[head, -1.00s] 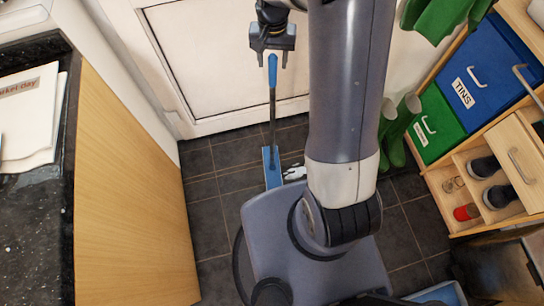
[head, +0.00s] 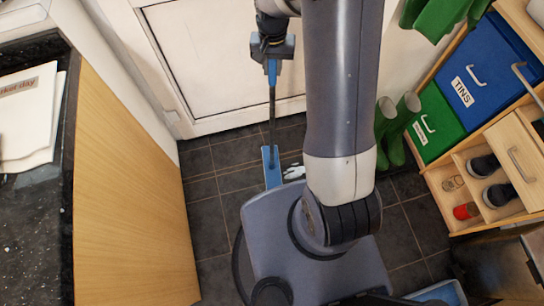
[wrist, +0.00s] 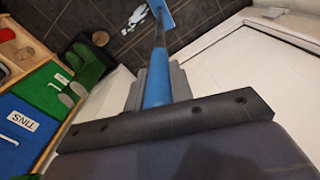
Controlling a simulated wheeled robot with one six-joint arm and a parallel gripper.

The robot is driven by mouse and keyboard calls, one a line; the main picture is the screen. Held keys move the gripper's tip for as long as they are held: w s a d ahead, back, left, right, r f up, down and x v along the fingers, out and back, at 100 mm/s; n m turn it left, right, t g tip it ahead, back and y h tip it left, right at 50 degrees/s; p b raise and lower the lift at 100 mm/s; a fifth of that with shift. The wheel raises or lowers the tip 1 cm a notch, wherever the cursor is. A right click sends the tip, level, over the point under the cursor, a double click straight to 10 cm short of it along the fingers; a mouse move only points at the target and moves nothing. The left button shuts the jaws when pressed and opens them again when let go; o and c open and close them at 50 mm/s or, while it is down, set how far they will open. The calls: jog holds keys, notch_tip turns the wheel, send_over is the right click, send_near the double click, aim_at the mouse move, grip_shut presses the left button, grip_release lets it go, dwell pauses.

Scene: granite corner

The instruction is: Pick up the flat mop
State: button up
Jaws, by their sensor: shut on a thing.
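The flat mop stands near the white door, with a blue grip, a dark pole (head: 272,105) and a flat blue head (head: 271,166) low by the floor tiles. My gripper (head: 272,62) is shut on the blue grip near the top of the pole. In the wrist view the blue grip (wrist: 157,85) runs between the grey jaws (wrist: 155,88), and the blue head (wrist: 162,12) shows at the far end. The lower edge of the mop head is partly hidden behind my base, so I cannot tell whether it touches the floor.
A white door (head: 220,60) stands behind the mop. A dark counter (head: 40,220) with papers (head: 28,115) is at left. Green boots (head: 397,128) and a shelf unit with bins (head: 490,75) are at right. A white glove-like item (head: 294,172) lies beside the mop head.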

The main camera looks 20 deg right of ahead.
grip_shut()
jog(key=shift+r, duration=0.15)
